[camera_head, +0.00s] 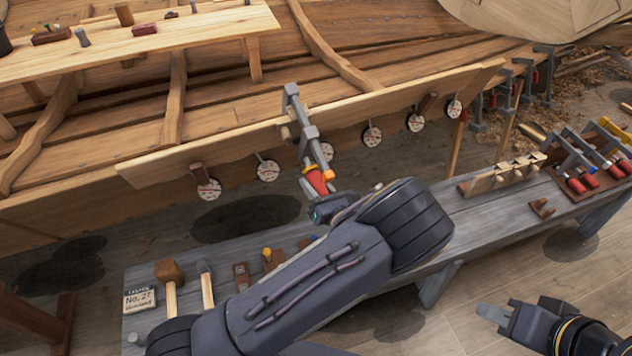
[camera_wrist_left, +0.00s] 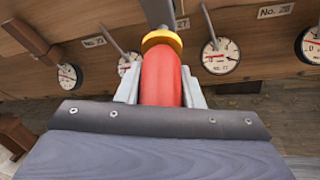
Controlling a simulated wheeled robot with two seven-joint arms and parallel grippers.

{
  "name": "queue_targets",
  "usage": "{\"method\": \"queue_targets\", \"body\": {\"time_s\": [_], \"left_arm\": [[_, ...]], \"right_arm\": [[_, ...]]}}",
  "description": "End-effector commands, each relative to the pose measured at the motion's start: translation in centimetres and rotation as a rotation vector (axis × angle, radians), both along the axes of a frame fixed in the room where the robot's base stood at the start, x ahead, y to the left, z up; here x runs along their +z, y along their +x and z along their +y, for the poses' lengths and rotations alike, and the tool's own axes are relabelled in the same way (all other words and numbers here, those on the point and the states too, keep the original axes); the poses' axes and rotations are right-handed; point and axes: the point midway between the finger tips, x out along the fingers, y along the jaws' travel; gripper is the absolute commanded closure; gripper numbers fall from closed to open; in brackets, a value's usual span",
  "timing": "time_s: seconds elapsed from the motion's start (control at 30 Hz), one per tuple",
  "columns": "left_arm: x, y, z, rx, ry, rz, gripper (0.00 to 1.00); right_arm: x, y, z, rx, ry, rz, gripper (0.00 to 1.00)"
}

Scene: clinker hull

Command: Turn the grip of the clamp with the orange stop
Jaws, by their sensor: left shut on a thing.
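The grey clamp (camera_head: 309,135) hangs on the edge of the hull plank, its bar slanting down to the right. Its red grip (camera_head: 318,181) is at the lower end, with an orange stop (camera_head: 328,176) beside it. My left gripper (camera_head: 318,196) is shut around the red grip from below. In the left wrist view the red grip (camera_wrist_left: 161,78) lies between the two pale fingers, with a yellow-orange ring (camera_wrist_left: 161,38) above it. My right gripper (camera_head: 492,314) is low at the right, away from the clamp; whether its fingers are apart is unclear.
Several round dials (camera_head: 268,170) hang along the plank (camera_head: 220,150). A grey bench (camera_head: 475,225) below carries a mallet (camera_head: 170,272), wooden blocks and a rack of red-gripped clamps (camera_head: 590,178). More clamps (camera_head: 515,90) hang at the upper right. My left arm covers the bench's middle.

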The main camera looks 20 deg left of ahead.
Motion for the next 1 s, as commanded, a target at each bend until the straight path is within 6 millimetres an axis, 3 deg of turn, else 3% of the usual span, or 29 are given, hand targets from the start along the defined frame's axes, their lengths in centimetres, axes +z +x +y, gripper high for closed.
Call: {"method": "queue_targets", "body": {"time_s": [0.43, 1.0], "left_arm": [[0.06, -0.11, 0.12, 0.112, 0.198, 0.166, 0.89], [0.09, -0.14, 0.12, 0.137, 0.243, 0.204, 0.89]], "right_arm": [[0.47, -0.01, 0.0, 0.0, 0.0, 0.0, 0.71], [0.5, 0.0, 0.0, 0.0, 0.0, 0.0, 0.71]]}}
